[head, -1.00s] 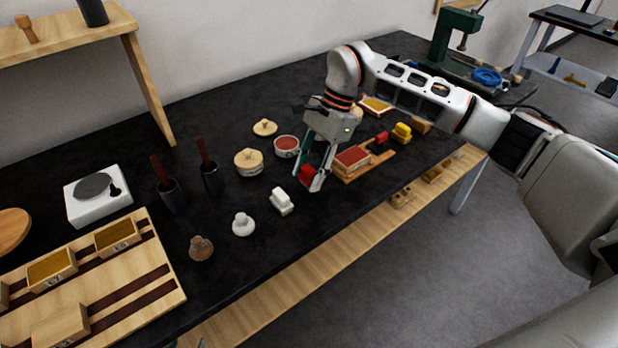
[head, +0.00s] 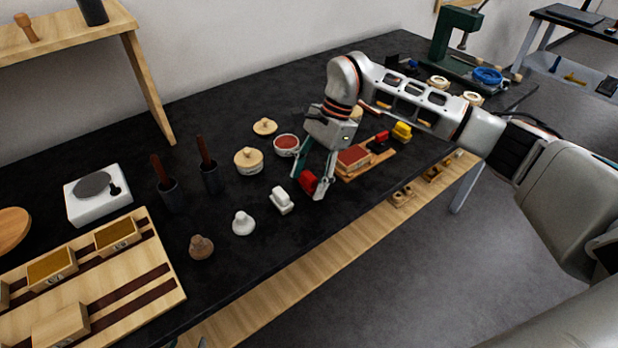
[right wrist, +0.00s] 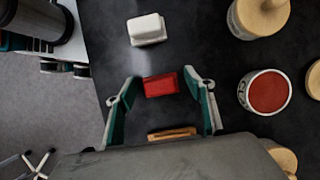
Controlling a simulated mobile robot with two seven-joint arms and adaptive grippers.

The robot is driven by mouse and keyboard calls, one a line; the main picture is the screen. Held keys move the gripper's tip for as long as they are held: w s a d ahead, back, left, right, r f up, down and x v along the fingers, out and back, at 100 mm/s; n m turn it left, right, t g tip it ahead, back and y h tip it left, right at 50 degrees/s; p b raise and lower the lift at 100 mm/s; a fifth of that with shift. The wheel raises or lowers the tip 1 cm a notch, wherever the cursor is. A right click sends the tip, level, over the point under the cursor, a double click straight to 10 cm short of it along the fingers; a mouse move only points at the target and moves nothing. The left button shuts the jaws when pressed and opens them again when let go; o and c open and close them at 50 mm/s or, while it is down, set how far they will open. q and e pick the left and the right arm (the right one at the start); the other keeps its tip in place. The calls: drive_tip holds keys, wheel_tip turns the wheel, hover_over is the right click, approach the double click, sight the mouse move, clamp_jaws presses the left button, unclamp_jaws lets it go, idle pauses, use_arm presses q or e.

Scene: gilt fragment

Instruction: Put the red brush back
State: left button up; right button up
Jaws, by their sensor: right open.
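The red brush (head: 308,181) is a small red block on the black bench, near its front edge. My right gripper (head: 307,185) is open, with its fingers pointing down on either side of it. In the right wrist view the red brush (right wrist: 161,85) lies between the open fingers (right wrist: 163,77), with a gap on both sides. A wooden tray (head: 371,168) is just to the right, holding a brown-red block, a black and red piece (head: 378,143) and a yellow one (head: 401,132). My left gripper is not in view.
A white block (head: 281,201), a white knob (head: 243,223) and a brown knob (head: 201,247) stand left of the gripper. A round pot with red contents (head: 287,145) and a lidded pot (head: 248,161) are behind. Bare bench shows in front of the tray.

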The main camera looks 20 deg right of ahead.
drive_tip(key=v, duration=1.2)
drive_tip(key=shift+b, duration=0.4)
